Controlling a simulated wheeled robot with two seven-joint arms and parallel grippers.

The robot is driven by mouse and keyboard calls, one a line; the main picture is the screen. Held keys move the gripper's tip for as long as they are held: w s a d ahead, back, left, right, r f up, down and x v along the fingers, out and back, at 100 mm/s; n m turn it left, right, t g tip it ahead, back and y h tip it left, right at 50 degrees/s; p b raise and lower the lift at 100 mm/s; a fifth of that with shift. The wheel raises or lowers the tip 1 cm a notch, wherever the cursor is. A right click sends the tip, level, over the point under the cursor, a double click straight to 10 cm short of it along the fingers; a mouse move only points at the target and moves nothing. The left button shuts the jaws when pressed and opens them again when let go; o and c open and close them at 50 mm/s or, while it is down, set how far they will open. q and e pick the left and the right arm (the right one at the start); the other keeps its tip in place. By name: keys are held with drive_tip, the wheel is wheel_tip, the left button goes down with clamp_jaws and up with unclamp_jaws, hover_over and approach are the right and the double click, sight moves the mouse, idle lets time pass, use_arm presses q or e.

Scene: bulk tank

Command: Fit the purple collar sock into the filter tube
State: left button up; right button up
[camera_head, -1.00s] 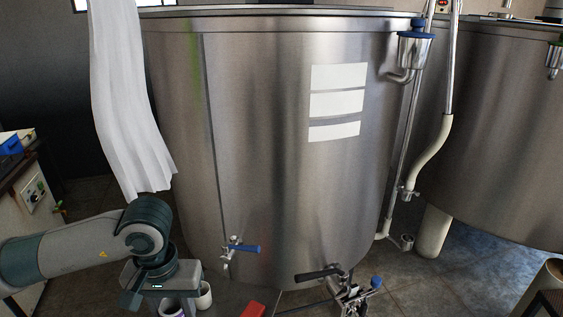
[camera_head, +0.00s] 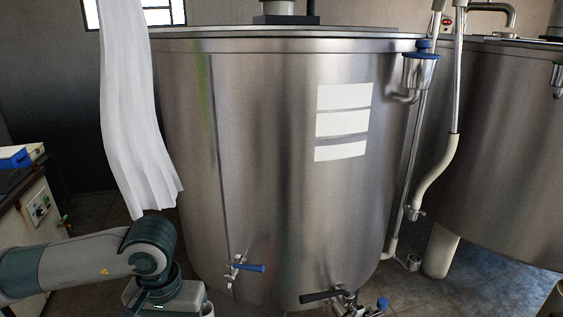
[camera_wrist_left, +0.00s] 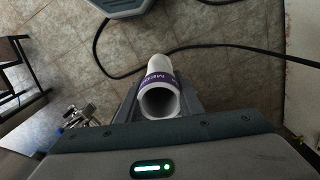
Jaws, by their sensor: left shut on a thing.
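In the left wrist view, the purple collar sock (camera_wrist_left: 159,65) is a white, hollow, round-ended tube with a purple band bearing white letters. Its open, dark mouth faces the camera. My left gripper (camera_wrist_left: 160,96) is shut around it, one finger on each side. In the head view, my left gripper's body (camera_head: 165,300) is at the bottom left, in front of the big tank; its fingers and the sock are cut off by the lower edge. I cannot pick out the filter tube with certainty in either view. My right gripper is not in view.
A large steel tank (camera_head: 285,190) fills the middle, with a blue-handled tap (camera_head: 247,268) and a dark-handled valve (camera_head: 328,297) low on its front. A white hanging cloth (camera_head: 135,120) is above my left arm. A black hose (camera_wrist_left: 100,50) crosses the tiled floor.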

use_arm(q)
drive_tip(key=shift+f, duration=0.15)
drive_tip(key=s+f, duration=0.4)
drive_tip(key=f, duration=1)
drive_tip(key=shift+f, duration=0.4)
drive_tip(key=shift+a, duration=0.1)
